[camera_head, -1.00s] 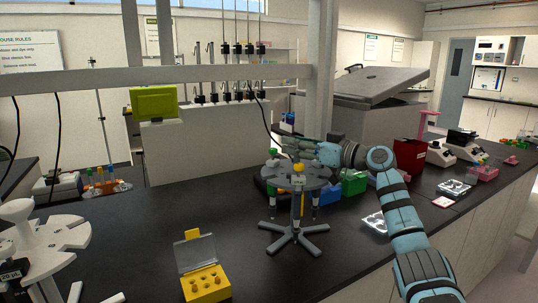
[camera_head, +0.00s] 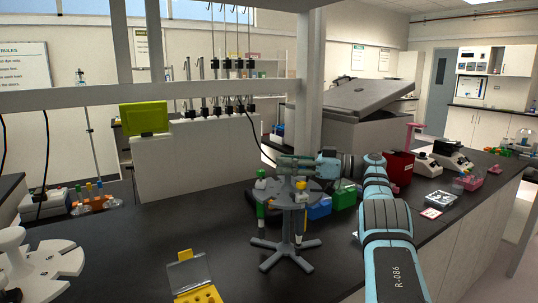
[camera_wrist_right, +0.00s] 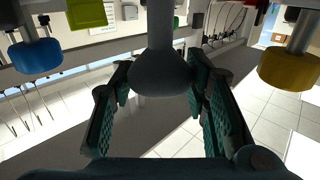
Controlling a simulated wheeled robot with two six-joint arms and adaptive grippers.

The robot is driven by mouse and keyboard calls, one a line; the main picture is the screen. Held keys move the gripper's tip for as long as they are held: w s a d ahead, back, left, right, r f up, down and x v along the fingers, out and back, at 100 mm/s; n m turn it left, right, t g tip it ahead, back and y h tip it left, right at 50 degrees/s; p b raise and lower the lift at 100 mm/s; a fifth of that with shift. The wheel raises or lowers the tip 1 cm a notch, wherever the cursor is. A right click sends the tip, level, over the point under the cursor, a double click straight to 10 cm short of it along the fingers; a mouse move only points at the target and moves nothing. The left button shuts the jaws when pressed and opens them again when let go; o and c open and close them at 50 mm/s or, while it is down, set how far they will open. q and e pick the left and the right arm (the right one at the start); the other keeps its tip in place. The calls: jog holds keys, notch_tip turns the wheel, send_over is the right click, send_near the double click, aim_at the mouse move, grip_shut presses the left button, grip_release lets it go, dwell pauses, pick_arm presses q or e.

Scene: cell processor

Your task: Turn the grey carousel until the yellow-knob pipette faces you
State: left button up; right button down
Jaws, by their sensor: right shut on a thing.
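The grey carousel (camera_head: 285,202) stands on the black bench on splayed legs, with pipettes hanging round its disc. My right gripper (camera_head: 284,162) comes in from the right over its top. In the right wrist view its fingers (camera_wrist_right: 160,88) are closed about the carousel's grey central knob (camera_wrist_right: 160,72). There a yellow knob (camera_wrist_right: 290,68) shows at the right edge and a blue knob (camera_wrist_right: 36,56) at the left. My left gripper is not in view.
A yellow box (camera_head: 192,277) with an open clear lid stands in front of the carousel. Blue (camera_head: 318,209) and green (camera_head: 344,196) bins are close behind its right side. A white carousel (camera_head: 38,266) stands at lower left.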

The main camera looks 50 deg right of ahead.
dwell(0.5)
jog(key=c, duration=0.9)
grip_release()
jog(key=shift+a, duration=0.1)
jog(key=shift+c, duration=0.2)
jog(key=shift+o, duration=0.3)
jog(key=shift+r, duration=0.15)
